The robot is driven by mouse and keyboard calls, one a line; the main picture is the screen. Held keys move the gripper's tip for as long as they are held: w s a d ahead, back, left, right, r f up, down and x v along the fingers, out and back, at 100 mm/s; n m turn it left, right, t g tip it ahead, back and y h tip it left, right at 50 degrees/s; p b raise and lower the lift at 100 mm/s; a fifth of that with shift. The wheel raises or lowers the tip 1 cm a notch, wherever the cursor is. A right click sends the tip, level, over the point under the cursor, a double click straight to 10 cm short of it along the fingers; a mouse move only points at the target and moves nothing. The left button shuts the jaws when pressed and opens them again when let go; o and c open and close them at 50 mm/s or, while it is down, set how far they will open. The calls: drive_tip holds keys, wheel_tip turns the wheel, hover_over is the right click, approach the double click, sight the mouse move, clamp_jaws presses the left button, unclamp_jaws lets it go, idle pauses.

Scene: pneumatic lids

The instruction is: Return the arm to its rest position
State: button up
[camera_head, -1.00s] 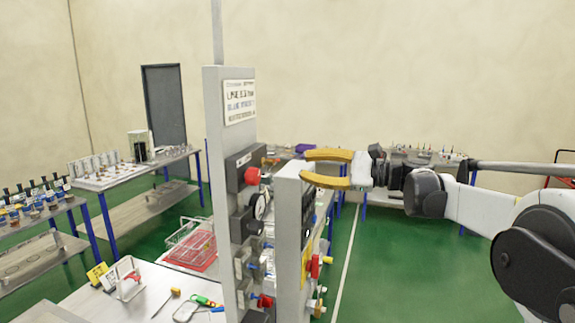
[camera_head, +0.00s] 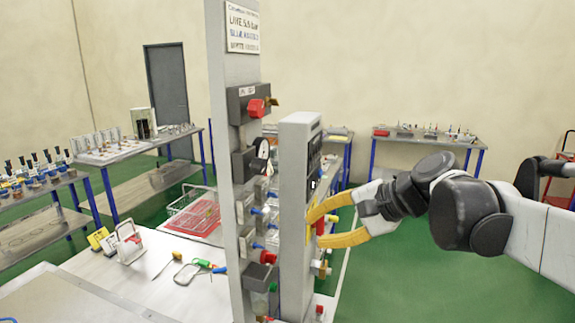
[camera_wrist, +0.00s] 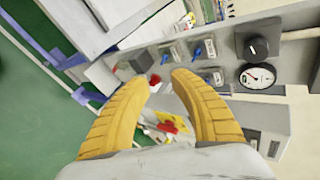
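My gripper (camera_head: 316,228) has two curved yellow fingers and reaches in from the right in the head view. My arm extends to the right edge of the head view.
A tall grey panel (camera_head: 218,60) carries a gauge (camera_wrist: 257,76), blue-handled valves (camera_wrist: 207,78) and a red knob (camera_head: 257,108). A bench holds a wire basket (camera_head: 193,210) and tools. Green floor (camera_head: 400,280) is open below my arm.

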drive_tip(key=s+d+f+n+h+b, duration=0.2)
drive_tip(key=s+f, duration=0.4)
drive_tip(key=f, duration=0.3)
drive_tip(key=s+d+f+n+t+h+b, duration=0.1)
drive_tip(key=s+d+f+n+h+b, duration=0.2)
drive_tip(key=s+d+f+b, duration=0.3)
drive_tip(key=s+d+f+n+h+b, duration=0.3)
drive_tip(key=s+f, duration=0.3)
drive_tip(key=f, duration=0.8)
drive_tip(key=shift+d+f+t+h+b, duration=0.15)
drive_tip(key=shift+d+t+h+b, duration=0.15)
drive_tip(key=shift+d+h+b, duration=0.4)
drive_tip(key=shift+s+a, duration=0.1)
drive_tip(key=shift+a, duration=0.1)
